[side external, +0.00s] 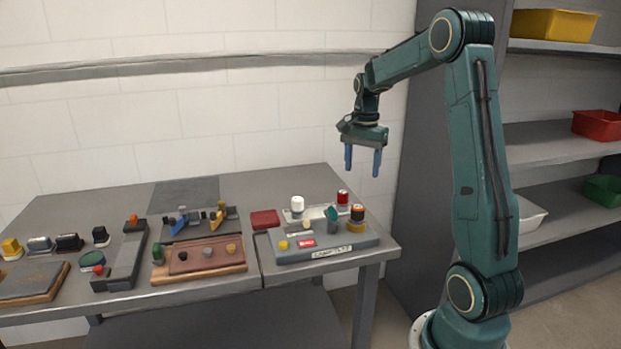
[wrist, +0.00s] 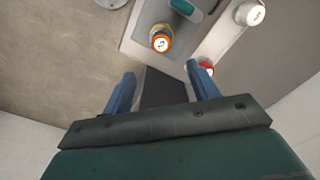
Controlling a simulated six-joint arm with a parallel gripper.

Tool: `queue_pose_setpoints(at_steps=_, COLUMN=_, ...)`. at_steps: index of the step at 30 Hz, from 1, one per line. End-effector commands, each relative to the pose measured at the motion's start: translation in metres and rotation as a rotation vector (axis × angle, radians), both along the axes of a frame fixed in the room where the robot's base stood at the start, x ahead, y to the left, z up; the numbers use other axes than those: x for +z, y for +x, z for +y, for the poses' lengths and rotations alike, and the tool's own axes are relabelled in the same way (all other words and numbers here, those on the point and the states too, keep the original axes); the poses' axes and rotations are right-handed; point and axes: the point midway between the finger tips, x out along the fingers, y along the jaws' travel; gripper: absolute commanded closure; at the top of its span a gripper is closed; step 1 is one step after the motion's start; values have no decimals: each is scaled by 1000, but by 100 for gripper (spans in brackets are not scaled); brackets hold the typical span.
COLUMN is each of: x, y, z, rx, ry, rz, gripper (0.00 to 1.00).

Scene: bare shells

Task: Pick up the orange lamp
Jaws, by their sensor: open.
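The orange lamp (side external: 357,213) stands upright near the right end of a grey panel (side external: 340,247) on the table, with an orange body and a dark band. In the wrist view the orange lamp (wrist: 161,43) is seen from above, with a white and dark marked top inside an orange ring. My gripper (side external: 362,174) is open and empty, high above the table with its fingers pointing down. In the wrist view the fingers of my gripper (wrist: 160,70) are spread apart, and the lamp lies beyond their tips, not between them.
A white-topped knob (side external: 297,204), a red-topped one (side external: 342,197) and a teal one (side external: 331,214) stand close to the lamp. A brown board (side external: 205,262) and several small parts fill the table's left. Shelves (side external: 560,138) with bins stand behind my arm at right. The air around my gripper is clear.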

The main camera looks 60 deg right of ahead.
Motion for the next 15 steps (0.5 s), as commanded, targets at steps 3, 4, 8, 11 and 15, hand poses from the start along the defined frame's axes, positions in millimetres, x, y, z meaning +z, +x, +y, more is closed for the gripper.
queue_pose_setpoints(at_steps=3, x=-11, y=0, z=1, rx=1, ry=2, rz=3, gripper=40)
queue_pose_setpoints(at_steps=4, x=-14, y=0, z=0, rx=1, ry=2, rz=3, gripper=40)
queue_pose_setpoints(at_steps=8, x=-32, y=0, z=1, rx=2, ry=3, rz=4, gripper=40)
queue_pose_setpoints(at_steps=11, x=-48, y=0, z=1, rx=2, ry=3, rz=4, gripper=40)
queue_pose_setpoints(at_steps=15, x=-67, y=0, z=1, rx=2, ry=3, rz=3, gripper=40)
